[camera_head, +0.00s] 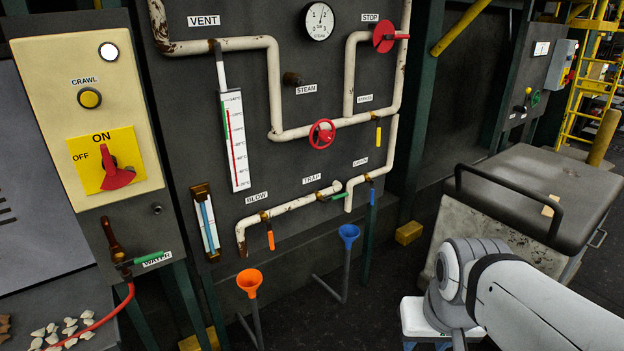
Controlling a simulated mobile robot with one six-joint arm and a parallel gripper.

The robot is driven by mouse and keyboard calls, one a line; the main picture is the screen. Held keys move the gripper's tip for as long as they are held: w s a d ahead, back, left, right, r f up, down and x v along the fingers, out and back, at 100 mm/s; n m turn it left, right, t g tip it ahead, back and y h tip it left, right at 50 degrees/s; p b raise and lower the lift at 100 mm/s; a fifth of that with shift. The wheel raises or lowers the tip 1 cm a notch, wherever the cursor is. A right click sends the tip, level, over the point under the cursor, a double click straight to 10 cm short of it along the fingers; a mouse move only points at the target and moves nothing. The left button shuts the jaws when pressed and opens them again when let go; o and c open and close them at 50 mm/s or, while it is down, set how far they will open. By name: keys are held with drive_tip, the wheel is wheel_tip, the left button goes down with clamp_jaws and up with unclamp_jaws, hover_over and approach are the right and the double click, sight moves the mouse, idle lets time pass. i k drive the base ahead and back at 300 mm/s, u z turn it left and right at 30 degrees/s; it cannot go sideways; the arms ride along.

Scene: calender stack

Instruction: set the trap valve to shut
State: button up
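The trap valve (322,195) sits on the rusty white pipe on the dark panel, just below the TRAP label (311,179). Its green lever (340,196) points right, roughly in line with the pipe run. The lever's end is close to the neighbouring vertical pipe; I cannot tell whether they touch. My white and grey arm fills the lower right, well away from the valve. My gripper's fingers do not show, and nothing of mine touches the valve.
Nearby levers are the orange blow lever (270,240) and blue drain lever (372,195). An orange funnel (250,282) and blue funnel (348,236) stand below the pipes. A red handwheel (321,133) is above. A grey cart (535,190) stands at right.

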sight(322, 201)
drive_tip(key=u, duration=0.45)
drive_tip(key=i, duration=1.25)
drive_tip(key=z, duration=0.35)
